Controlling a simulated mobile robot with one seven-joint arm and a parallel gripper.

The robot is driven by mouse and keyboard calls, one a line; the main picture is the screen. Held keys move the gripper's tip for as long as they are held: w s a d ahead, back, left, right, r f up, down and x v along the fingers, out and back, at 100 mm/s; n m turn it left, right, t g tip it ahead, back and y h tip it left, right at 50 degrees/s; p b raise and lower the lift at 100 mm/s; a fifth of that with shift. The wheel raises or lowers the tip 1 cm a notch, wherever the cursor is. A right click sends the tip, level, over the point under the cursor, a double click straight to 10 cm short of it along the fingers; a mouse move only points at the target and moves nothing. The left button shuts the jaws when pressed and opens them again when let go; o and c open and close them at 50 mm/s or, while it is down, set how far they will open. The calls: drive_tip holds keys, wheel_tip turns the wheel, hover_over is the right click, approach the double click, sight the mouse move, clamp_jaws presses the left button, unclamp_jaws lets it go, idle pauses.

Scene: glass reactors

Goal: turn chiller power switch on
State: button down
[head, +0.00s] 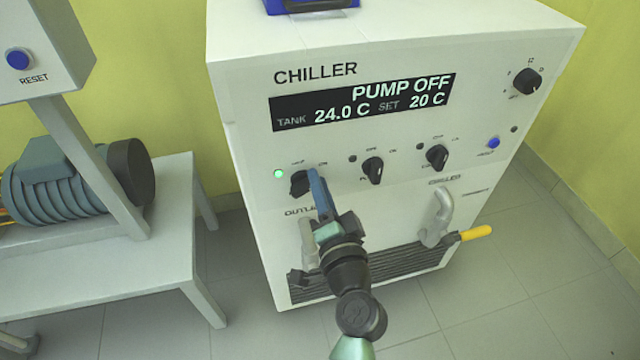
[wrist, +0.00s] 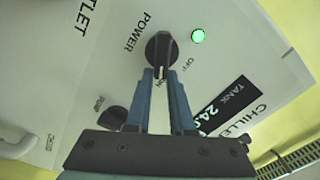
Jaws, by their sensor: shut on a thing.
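The white chiller (head: 240,120) stands in front of me with its display (head: 362,101) lit, reading PUMP OFF, TANK 24.0 C and SET 20 C. Its power switch (head: 299,184) is a black rotary knob at the left of the knob row. A green lamp (head: 279,173) glows beside it, also in the wrist view (wrist: 197,36). My gripper (head: 315,180) is shut on the power switch, which its fingers partly hide. In the wrist view the knob (wrist: 161,47) sits at the fingertips (wrist: 161,76), its pointer directed between the fingers toward the ON mark. The OFF mark is beside it.
The pump knob (head: 373,170) and another black knob (head: 437,157) sit to the right. A blue button (head: 493,142) and an upper knob (head: 526,82) lie farther right. A bench with a motor (head: 60,182) stands left.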

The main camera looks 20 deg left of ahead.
drive_tip(key=c, duration=0.8)
unclamp_jaws()
drive_tip(key=shift+s+a+f, duration=0.35)
drive_tip(key=shift+a+f, duration=0.1)
drive_tip(key=shift+a, duration=0.15)
drive_tip(key=shift+y, duration=0.3)
drive_tip(key=shift+w+d+r, duration=0.15)
drive_tip(key=shift+d+r, duration=0.05)
drive_tip(key=shift+d, duration=0.1)
drive_tip(key=v, duration=1.2)
drive_tip(key=shift+s+d+r+p, duration=0.15)
drive_tip(key=shift+s+p, duration=0.25)
